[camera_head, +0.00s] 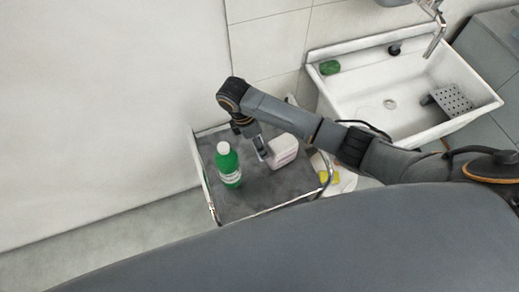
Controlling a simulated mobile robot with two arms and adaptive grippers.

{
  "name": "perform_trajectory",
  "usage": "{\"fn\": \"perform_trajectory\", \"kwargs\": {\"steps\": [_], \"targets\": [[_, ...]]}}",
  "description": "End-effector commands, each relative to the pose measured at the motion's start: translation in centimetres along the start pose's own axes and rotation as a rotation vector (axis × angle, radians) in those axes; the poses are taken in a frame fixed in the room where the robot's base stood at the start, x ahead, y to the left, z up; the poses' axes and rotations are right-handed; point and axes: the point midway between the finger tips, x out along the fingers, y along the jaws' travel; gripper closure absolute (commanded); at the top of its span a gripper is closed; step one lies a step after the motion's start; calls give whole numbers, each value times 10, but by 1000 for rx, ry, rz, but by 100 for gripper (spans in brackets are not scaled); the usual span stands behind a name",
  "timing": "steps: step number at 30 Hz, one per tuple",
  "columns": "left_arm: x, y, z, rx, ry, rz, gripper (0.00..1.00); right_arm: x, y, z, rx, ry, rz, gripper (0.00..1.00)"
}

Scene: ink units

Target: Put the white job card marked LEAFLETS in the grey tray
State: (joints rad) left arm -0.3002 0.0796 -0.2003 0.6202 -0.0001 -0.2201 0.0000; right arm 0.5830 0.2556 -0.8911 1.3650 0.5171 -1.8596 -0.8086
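My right arm reaches in from the right, and its gripper (263,152) points down over a grey-topped trolley (255,195). No card with the word LEAFLETS can be made out. No separate grey tray is clear; the trolley's grey top has a raised light rim. My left gripper is not in view.
A green bottle with a white cap (228,165) stands on the trolley, left of the gripper. A white sink (375,88) with a green item (329,67) on its rim is at the upper right. White and yellow things (345,180) lie right of the trolley. The trolley's front is clear.

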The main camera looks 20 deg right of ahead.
Motion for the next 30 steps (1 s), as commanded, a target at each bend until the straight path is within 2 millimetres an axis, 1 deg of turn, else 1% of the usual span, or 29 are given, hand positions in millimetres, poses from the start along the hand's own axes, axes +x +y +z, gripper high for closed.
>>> {"fn": "perform_trajectory", "kwargs": {"steps": [1, 3, 7, 9, 15, 20, 23, 26, 30], "targets": [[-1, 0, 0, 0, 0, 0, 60, -14, 0, 3, 0, 3, 5, 91], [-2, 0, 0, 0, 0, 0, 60, -30, -3, 7, -1, 2, 6, 91], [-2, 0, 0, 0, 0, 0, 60, -53, -6, 13, 0, 1, 4, 91], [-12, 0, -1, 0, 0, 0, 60, -66, -8, 17, 0, 0, 5, 91], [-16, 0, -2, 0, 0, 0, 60, -78, -10, 20, 0, 0, 3, 91], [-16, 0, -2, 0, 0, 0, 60, -79, -10, 20, 4, 0, 2, 91], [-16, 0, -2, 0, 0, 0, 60, -82, -10, 23, 38, 5, -5, 91], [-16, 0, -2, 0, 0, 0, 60, -91, -9, 29, 123, 16, -24, 91], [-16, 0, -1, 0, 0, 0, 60, -110, -12, 43, 328, 46, -75, 91]]}}
